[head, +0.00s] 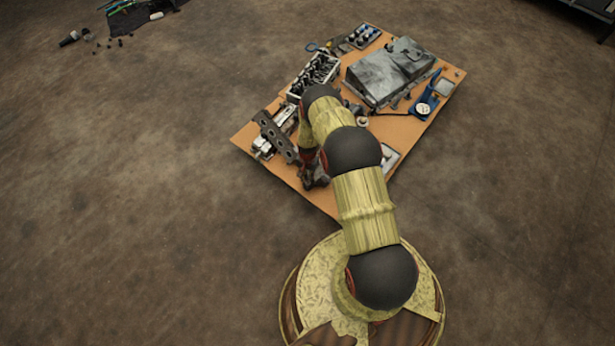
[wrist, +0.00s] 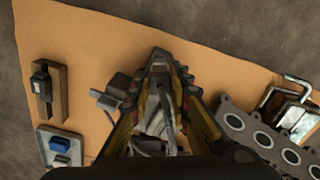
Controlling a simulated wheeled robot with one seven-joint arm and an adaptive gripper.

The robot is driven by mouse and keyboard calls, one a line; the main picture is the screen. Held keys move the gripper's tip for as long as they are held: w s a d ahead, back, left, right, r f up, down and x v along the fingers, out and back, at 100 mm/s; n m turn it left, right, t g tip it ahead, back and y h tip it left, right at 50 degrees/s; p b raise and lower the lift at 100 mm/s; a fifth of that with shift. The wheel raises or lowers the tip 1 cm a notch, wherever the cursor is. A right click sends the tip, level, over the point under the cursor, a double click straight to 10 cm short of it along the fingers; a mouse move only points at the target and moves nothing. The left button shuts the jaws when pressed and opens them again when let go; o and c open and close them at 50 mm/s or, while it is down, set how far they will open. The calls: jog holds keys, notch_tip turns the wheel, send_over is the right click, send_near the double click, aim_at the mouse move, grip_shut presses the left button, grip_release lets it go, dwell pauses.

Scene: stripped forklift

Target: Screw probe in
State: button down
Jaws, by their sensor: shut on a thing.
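My gripper (wrist: 161,72) is low over the orange board in the wrist view, its yellow-edged fingers close around a grey part (wrist: 155,122). I cannot tell for certain whether this part is the probe, as the fingers and wrist hide much of it. A small grey block-like piece (wrist: 118,84) shows just left of the fingers, and I cannot tell whether it touches them. In the head view my gripper (head: 314,178) is a dark shape at the board's near left edge, partly hidden by my arm. I cannot make out a threaded hole for the probe.
The orange board (head: 245,140) lies on a bare brown floor. A grey strip with round holes (wrist: 238,122) lies right of my gripper. Left are a wooden block (wrist: 60,90) and a small tray (wrist: 44,134). A large grey metal housing (head: 390,72) and blue-handled gauge (head: 424,107) lie farther back.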

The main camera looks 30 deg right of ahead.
aim_at(308, 176)
jog(key=m, duration=0.5)
jog(key=shift+w+d+r, duration=0.1)
jog(key=shift+w+r, duration=0.05)
jog(key=shift+m, duration=0.3)
dwell(0.3)
jog(key=c, duration=2)
grip_release()
jog(key=shift+o, duration=1.4)
notch_tip(308, 176, up, 12)
